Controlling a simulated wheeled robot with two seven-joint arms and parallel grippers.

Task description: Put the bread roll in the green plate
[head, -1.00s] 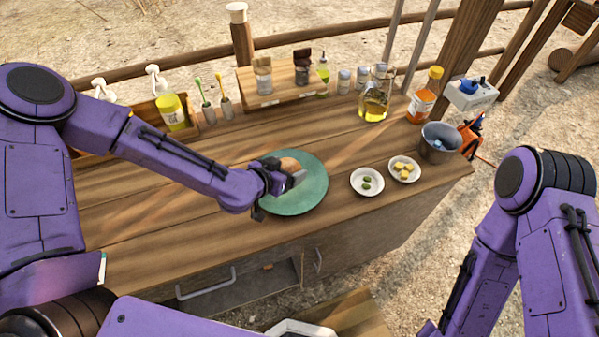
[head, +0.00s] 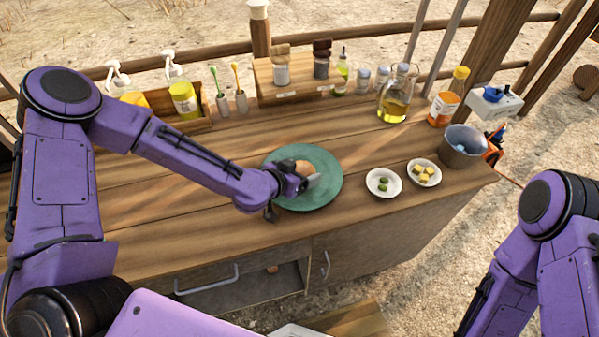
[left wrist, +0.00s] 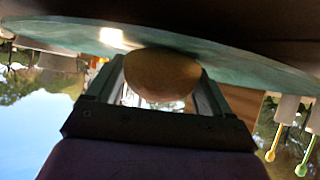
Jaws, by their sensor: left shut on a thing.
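The green plate (head: 325,196) lies on the wooden counter in the head view. My left gripper (head: 304,181) is over the left part of the plate, shut on the brown bread roll (head: 303,166). The gripper hides part of the roll in the head view. In the left wrist view the roll (left wrist: 162,75) sits between the two fingers, right against the plate's surface (left wrist: 235,62); I cannot tell whether it touches. My right arm shows at the right of the head view, but its gripper is out of the picture.
Two small white bowls (head: 383,192) (head: 437,183) with food stand right of the plate. A grey bucket (head: 463,147), an oil flask (head: 394,105) and a jar rack (head: 300,90) stand farther back. The counter (head: 170,235) left of the plate is clear.

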